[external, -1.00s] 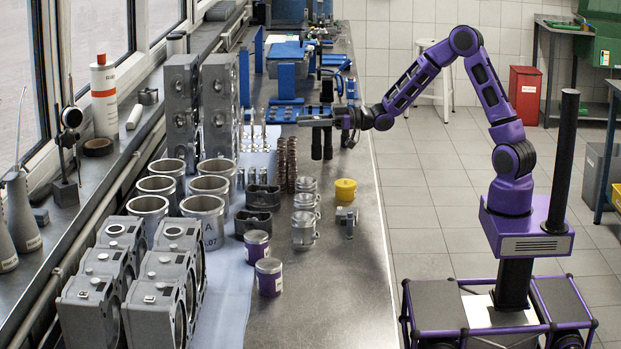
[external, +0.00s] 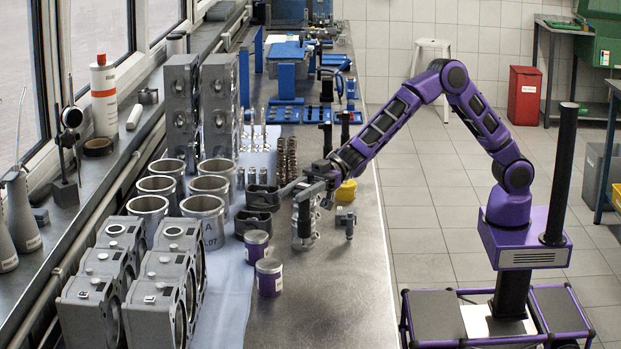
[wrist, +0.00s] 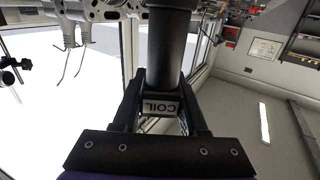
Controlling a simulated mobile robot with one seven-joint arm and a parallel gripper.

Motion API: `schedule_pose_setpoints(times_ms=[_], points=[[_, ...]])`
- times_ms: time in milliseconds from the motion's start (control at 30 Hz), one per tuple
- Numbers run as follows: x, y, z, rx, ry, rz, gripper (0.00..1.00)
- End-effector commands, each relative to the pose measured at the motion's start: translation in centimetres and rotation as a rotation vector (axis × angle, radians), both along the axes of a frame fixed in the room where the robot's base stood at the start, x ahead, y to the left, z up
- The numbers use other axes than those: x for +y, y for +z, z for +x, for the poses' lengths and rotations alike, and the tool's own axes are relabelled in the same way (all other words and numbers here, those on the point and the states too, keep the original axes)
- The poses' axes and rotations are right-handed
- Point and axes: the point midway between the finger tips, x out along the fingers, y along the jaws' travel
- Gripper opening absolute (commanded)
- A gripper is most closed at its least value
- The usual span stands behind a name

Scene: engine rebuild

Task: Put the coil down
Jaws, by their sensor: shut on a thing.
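The coil (wrist: 172,50) is a black cylinder with a pale band marked "COIL", upside down in the wrist view. My gripper (wrist: 158,108) is shut on it at the labelled end, with a finger on each side. In the external view my gripper (external: 308,188) is low over the middle of the bench, by the silver pistons.
Purple-labelled tins (external: 269,278) stand to the front left, and a grey bracket-like part (external: 347,219) stands close on the right. A yellow cup (external: 346,191) is behind. Other black cylinders (external: 327,138) stand farther back. The bench's front right (external: 340,300) is clear.

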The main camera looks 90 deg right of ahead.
Motion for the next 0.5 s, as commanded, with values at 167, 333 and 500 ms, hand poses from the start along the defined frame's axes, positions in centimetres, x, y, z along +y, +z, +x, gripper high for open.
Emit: schedule_pose_setpoints(times_ms=[167,333,500], points=[[7.6,0.0,-3.9,-0.004,0.111,-0.001,0.00],[11.4,0.2,-6.3,-0.005,0.167,0.000,0.00],[12.6,-0.5,-7.1,-0.003,0.185,-0.001,0.00]])
